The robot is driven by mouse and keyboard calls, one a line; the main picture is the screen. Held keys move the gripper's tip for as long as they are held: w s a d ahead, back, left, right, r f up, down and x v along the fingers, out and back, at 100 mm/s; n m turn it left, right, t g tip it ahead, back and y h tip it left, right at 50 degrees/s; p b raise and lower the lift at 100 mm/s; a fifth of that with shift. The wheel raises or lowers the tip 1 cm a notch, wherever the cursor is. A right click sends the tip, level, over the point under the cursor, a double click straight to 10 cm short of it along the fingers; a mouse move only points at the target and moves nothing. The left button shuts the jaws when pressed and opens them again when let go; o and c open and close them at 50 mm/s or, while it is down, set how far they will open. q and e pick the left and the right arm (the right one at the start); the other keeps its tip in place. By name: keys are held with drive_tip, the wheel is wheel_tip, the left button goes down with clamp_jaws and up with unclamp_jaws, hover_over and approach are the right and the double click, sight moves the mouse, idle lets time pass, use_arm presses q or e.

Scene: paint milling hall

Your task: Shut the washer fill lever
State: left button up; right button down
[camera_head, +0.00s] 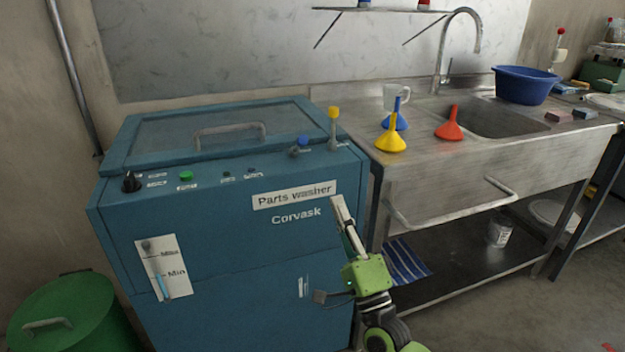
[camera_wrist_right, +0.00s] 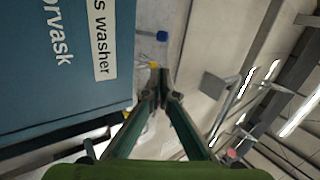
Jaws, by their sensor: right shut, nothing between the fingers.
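The blue parts washer (camera_head: 215,240) stands at the left of the head view with its lid down. Two levers rise from the right of its top panel. One has a yellow knob (camera_head: 333,112) and stands upright; the other has a blue knob (camera_head: 303,140) and sits lower, to its left. Their labels are too small to read. My right gripper (camera_head: 338,204) is shut and empty in front of the washer's upper right front, below the levers. In the wrist view the blue knob (camera_wrist_right: 162,36) and yellow knob (camera_wrist_right: 161,64) show beyond my shut fingertips (camera_wrist_right: 160,74). My left gripper is not in view.
A steel sink (camera_head: 480,150) stands right of the washer, with a yellow funnel (camera_head: 390,140), a red funnel (camera_head: 450,127) and a blue basin (camera_head: 524,86). A green bin (camera_head: 75,315) stands at lower left. The sink's front rail (camera_head: 450,209) juts out.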

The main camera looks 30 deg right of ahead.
sight(332, 168)
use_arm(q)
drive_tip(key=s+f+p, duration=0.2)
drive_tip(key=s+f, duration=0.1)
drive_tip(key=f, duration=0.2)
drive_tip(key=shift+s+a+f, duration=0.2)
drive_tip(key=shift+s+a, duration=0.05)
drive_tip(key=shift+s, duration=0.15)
use_arm(e)
drive_tip(key=w+r+m+h, duration=0.1)
drive_tip(key=w+r+m, duration=0.1)
drive_tip(key=w+r, duration=0.5)
drive_tip(key=w, duration=0.3)
drive_tip(key=shift+d+h, duration=0.3)
drive_tip(key=shift+h, duration=0.1)
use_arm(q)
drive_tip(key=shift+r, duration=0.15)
use_arm(e)
drive_tip(key=shift+s+r, duration=0.1)
